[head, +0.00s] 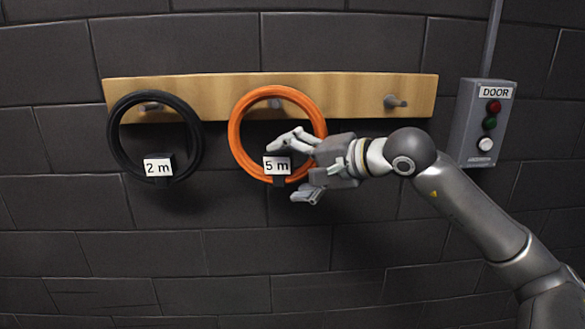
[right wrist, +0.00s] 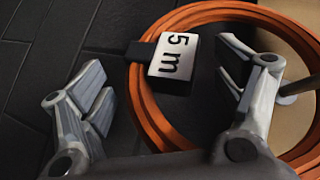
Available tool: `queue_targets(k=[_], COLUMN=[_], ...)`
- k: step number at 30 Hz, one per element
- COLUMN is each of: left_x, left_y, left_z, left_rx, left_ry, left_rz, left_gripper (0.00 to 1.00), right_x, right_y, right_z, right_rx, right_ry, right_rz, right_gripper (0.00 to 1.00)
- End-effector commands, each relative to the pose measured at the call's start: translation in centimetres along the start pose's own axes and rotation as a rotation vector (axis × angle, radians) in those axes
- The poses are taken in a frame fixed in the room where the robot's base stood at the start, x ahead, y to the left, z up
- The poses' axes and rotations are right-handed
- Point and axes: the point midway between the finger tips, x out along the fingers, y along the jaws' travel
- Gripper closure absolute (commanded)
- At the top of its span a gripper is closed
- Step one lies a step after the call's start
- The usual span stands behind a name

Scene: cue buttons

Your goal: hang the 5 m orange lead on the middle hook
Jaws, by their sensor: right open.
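The orange lead (head: 237,140), a coil tagged "5 m" (head: 277,165), hangs at the middle hook (head: 275,104), with its top over the hook and its tag at the bottom. My right gripper (head: 297,168) is open at the lower right of the coil. In the right wrist view the fingers are spread to either side of the tag (right wrist: 175,62), with the orange coil (right wrist: 150,120) behind, and nothing is gripped. My left gripper is not in view.
A wooden board (head: 350,95) on the dark block wall carries the hooks. A black "2 m" coil (head: 113,135) hangs at the left hook. The right hook (head: 395,102) is bare. A grey door button box (head: 482,122) is on the wall at right.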

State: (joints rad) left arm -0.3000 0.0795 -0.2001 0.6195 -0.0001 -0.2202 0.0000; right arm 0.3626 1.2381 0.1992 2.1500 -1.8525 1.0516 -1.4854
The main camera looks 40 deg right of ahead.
Motion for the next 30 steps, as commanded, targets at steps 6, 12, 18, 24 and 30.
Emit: queue_targets(k=[6,12,18,24,30], left_x=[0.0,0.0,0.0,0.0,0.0], left_y=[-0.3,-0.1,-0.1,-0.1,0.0], left_z=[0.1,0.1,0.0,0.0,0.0], left_rx=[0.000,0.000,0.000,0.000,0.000], left_ry=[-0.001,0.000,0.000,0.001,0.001], left_rz=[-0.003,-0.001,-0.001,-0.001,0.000], left_gripper=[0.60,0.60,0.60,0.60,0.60], right_x=[-0.1,-1.0,-2.8,-5.0,-7.8], right_y=[0.1,0.1,0.1,0.0,-0.1], right_z=[0.1,0.1,0.1,0.1,0.0], right_rx=[0.000,0.001,0.000,0.001,0.001], right_ry=[-0.002,-0.003,-0.002,0.000,0.000], right_rz=[0.003,0.001,0.000,-0.002,-0.004], right_gripper=[0.14,0.14,0.14,0.14,0.14])
